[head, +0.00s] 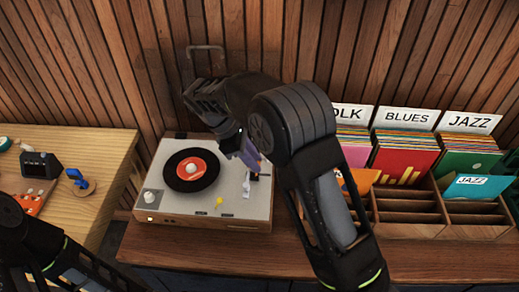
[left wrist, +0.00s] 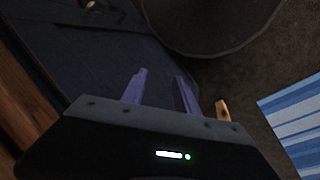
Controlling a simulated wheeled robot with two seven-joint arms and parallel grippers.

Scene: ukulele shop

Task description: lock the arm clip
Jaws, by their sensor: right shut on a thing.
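The turntable (head: 232,207) stands on the wooden counter with a black record (head: 191,170) with a red label on it. My right gripper (head: 251,160) reaches down over the back right of the turntable, its purple fingers shut at the arm clip, which they and my arm mostly hide. Whether the clip is locked cannot be told. The pale front end of the tonearm (head: 247,187) shows right of the record, just below the fingers. My left gripper (left wrist: 160,88) is open and empty in the left wrist view, fingers apart, away from the turntable.
Record bins labelled FOLK, BLUES (head: 405,118) and JAZZ (head: 468,122) stand to the right. A wooden table (head: 97,147) with small items is at the left. A slatted wall (head: 160,60) rises behind. The counter's front strip (head: 430,262) is clear.

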